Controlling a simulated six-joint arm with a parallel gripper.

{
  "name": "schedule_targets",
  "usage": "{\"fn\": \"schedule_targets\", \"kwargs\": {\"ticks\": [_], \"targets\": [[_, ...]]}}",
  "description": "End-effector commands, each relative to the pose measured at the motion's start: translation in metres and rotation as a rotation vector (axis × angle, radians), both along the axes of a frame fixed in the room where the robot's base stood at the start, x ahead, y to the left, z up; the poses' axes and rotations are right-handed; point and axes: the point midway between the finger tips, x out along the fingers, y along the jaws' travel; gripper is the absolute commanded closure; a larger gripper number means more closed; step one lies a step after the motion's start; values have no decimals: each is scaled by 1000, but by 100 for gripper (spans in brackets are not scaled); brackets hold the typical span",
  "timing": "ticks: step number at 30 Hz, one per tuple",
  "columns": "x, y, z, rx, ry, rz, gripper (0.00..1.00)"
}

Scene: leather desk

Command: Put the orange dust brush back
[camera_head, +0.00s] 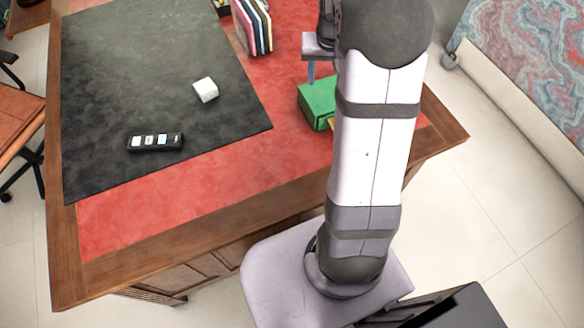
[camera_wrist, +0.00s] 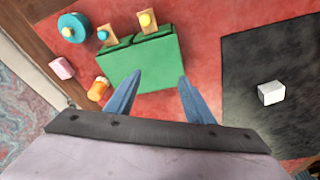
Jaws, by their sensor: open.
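In the wrist view, a small orange object (camera_wrist: 98,89) with a paler end lies on the red desk top, beside the green box (camera_wrist: 150,70). It may be the orange dust brush, but it is too small to be sure. Two wooden pieces, one with a blue knob (camera_wrist: 103,36) and one with a yellow knob (camera_wrist: 147,20), stand at the box's far edge. My gripper (camera_wrist: 160,76) is open and empty, its blue fingers over the near side of the box. In the head view, the green box (camera_head: 316,101) is partly hidden by my arm.
A teal round thing (camera_wrist: 72,22) and a pink block (camera_wrist: 62,68) are near the desk edge. A white cube (camera_head: 205,89) and a black remote (camera_head: 154,142) lie on the dark mat (camera_head: 150,60). Upright folders (camera_head: 251,25) stand at the back.

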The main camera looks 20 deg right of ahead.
Motion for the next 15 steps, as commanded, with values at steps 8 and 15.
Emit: {"fn": "schedule_targets", "kwargs": {"ticks": [8, 15], "targets": [[-112, 143, -16, 47, 134, 296, 52], [-188, 186, -32, 60, 211, 437, 52]]}}
